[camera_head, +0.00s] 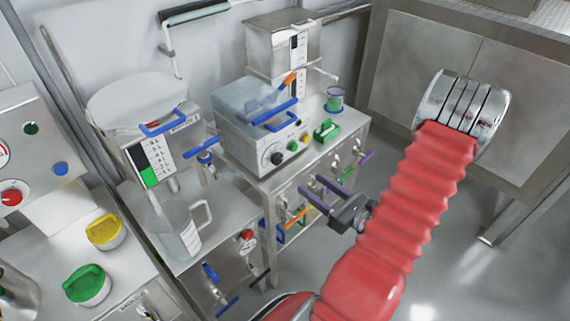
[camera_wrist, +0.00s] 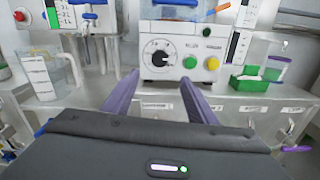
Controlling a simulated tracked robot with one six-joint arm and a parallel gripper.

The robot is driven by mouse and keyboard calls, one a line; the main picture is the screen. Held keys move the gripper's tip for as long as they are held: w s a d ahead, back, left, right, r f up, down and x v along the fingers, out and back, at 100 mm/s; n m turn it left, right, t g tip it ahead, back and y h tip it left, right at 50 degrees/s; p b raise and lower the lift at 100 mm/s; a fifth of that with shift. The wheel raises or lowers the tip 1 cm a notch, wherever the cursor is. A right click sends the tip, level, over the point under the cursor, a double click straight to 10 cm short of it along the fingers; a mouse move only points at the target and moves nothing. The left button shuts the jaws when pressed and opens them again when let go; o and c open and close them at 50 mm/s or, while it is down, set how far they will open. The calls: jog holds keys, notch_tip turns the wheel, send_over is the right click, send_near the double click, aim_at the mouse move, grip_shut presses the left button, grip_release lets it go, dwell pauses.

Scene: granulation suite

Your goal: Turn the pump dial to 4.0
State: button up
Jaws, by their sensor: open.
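The pump dial is a black knob (camera_wrist: 158,58) on a white round scale, on the front of a pale pump box (camera_wrist: 180,48) in the wrist view. In the head view the knob (camera_head: 276,158) shows at the lower left of the pump's front (camera_head: 262,120). The numbers on the scale are too small to read. My gripper (camera_wrist: 160,78) has two purple fingers, spread apart and empty, pointing toward the pump from below the dial. In the head view my gripper (camera_head: 318,187) is in front of the metal cabinet, apart from the dial.
Green (camera_wrist: 190,62) and yellow (camera_wrist: 212,63) buttons sit right of the dial. A green box (camera_wrist: 248,84) stands right of the pump. A clear jug (camera_head: 180,228) stands at left. Yellow (camera_head: 106,232) and green (camera_head: 87,285) lidded pots are on the left bench. Drawers with handles are below.

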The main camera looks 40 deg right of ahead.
aim_at(279, 160)
jog(key=shift+w+a, duration=0.2)
jog(key=shift+w, duration=6.45)
jog(key=shift+c, duration=0.7)
jog(key=c, duration=0.9)
